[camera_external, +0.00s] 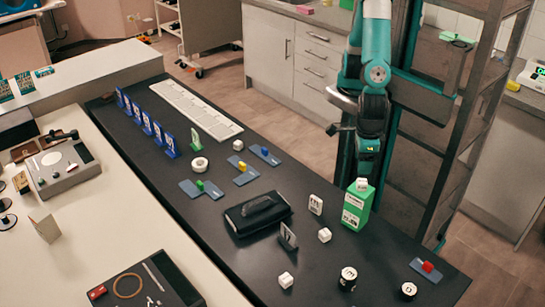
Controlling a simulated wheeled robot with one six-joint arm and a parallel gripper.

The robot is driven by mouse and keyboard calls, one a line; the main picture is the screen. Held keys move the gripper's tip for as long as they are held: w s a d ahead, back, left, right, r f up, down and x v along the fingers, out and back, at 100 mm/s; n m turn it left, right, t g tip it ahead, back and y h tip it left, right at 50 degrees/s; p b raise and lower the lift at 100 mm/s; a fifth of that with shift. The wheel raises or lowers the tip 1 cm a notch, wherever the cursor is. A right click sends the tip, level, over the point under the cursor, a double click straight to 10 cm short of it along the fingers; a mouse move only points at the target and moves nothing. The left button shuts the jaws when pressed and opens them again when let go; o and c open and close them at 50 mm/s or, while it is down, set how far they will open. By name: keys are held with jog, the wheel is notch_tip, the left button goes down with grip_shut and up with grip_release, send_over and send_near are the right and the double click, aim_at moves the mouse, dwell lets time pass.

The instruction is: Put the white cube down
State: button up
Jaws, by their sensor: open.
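Several small white cubes are in view. One white cube (361,184) sits on top of a green and white carton (356,207) near the table's right edge. Another white cube (324,235) lies on the dark table left of the carton, one (286,280) lies nearer the front, and one (238,145) lies farther back. My gripper (366,172) points down just above the carton's cube. It is open, but its fingers are small and dark here. I cannot tell whether they touch that cube.
On the dark table (215,230), a black case (257,214) lies mid-table. A long white rack (196,108) lies behind.

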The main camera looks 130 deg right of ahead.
aim_at(359, 181)
jog(key=s+d+r+m+y, duration=0.2)
jog(key=s+d+r+m, duration=0.2)
jog(key=r+m, duration=0.3)
jog(key=s+d+r+m+y, duration=0.2)
jog(key=s+d+r+m, duration=0.3)
jog(key=m, duration=0.8)
jog(key=shift+s+v, duration=0.25)
jog(key=shift+v, duration=0.9)
